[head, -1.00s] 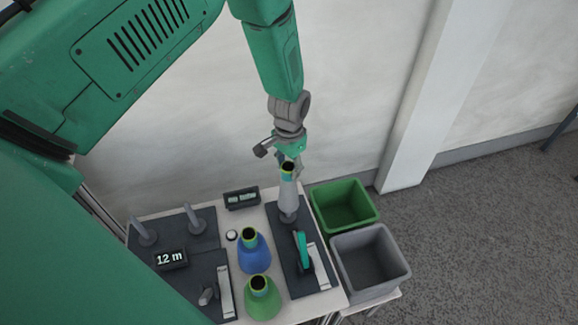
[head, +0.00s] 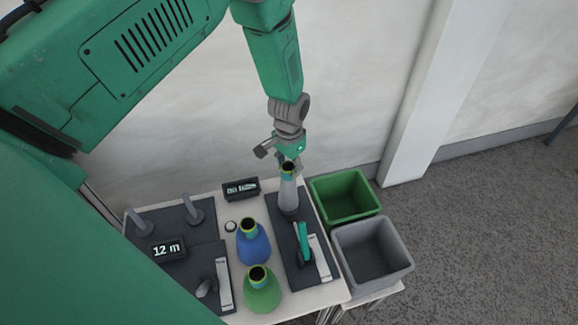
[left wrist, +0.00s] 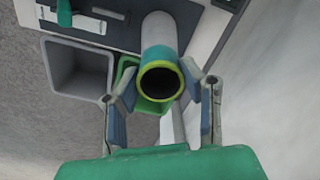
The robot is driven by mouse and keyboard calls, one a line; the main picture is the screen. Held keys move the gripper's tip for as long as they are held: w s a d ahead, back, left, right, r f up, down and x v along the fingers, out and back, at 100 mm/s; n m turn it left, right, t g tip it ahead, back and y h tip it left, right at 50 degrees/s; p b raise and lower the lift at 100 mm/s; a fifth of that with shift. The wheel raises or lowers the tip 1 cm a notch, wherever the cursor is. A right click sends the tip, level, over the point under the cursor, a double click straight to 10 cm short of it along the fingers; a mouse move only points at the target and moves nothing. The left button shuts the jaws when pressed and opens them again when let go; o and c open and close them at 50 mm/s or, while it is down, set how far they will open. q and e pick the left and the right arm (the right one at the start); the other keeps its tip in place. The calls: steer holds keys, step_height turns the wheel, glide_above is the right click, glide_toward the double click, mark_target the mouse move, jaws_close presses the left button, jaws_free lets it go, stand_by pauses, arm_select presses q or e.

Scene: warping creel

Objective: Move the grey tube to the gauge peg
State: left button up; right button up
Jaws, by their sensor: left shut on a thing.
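The grey tube (head: 288,190) stands nearly upright over the far part of the dark right-hand board, with a yellow-green rim at its top. My left gripper (head: 288,166) is above it, shut on its top end. In the left wrist view the tube (left wrist: 160,50) shows its dark open mouth between my two fingers. The tube's lower end is at a round grey base on the board and hides any peg there; I cannot tell whether it touches. Two grey pegs (head: 140,223) (head: 194,211) stand on the left board, by a "12 m" display. My right gripper is not in view.
A blue cone (head: 253,248) and a green cone (head: 262,294) stand between the boards. A teal upright part (head: 303,242) is near the tube. A green bin (head: 345,216) and a grey bin (head: 347,247) stand right of the table. A small display (head: 241,188) is behind.

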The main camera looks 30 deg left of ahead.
arm_select(q)
steer(key=shift+f+b, duration=0.55)
steer(key=shift+f, duration=0.45)
steer(key=o, duration=1.5)
steer(key=shift+o, duration=0.2)
step_height(320, 180, up, 7)
steer(key=p, duration=0.5)
steer(key=shift+p, duration=0.3)
